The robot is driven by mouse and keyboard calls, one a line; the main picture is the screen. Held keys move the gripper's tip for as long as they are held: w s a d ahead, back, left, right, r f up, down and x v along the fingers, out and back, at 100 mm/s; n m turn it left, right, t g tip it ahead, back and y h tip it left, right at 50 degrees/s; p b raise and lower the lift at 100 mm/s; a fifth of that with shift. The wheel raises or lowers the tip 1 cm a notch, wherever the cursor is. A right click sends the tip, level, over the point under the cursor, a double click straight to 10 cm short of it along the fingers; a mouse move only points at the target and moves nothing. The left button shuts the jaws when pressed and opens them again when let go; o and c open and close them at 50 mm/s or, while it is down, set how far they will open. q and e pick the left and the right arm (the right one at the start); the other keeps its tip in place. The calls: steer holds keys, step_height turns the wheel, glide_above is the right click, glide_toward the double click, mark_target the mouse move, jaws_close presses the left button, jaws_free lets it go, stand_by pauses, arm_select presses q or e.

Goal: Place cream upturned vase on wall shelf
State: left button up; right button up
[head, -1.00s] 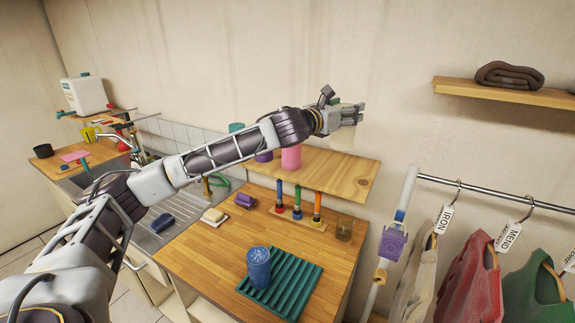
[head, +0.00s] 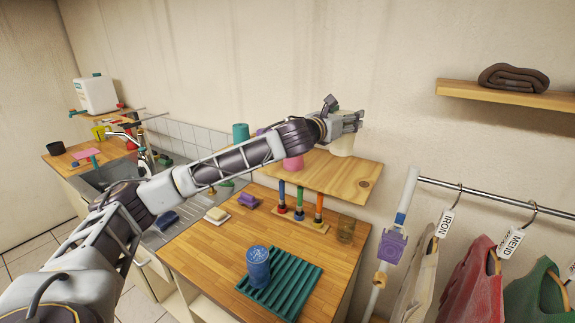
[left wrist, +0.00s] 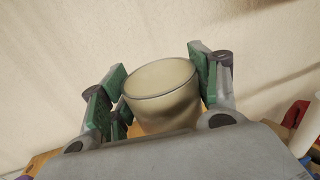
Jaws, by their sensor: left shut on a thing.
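The cream vase (head: 342,146) is in my left gripper (head: 352,122), over the right part of the wooden wall shelf (head: 350,182). In the left wrist view the vase (left wrist: 160,100) shows a round rim and sits between the green finger pads of my left gripper (left wrist: 155,88), which is shut on it. In the head view the fingers hide its upper part. I cannot tell whether its lower end touches the shelf. My right gripper is not in view.
A pink vessel (head: 293,163) and a teal one (head: 240,132) stand on the shelf, left of the vase. The shelf's front right is bare. Below are a blue cup (head: 258,265) and a green ribbed mat (head: 292,282). A higher shelf (head: 500,95) holds a brown towel (head: 513,78).

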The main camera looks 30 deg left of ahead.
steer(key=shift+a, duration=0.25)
arm_select(q)
step_height(320, 180, down, 5)
steer(key=shift+f, duration=0.4)
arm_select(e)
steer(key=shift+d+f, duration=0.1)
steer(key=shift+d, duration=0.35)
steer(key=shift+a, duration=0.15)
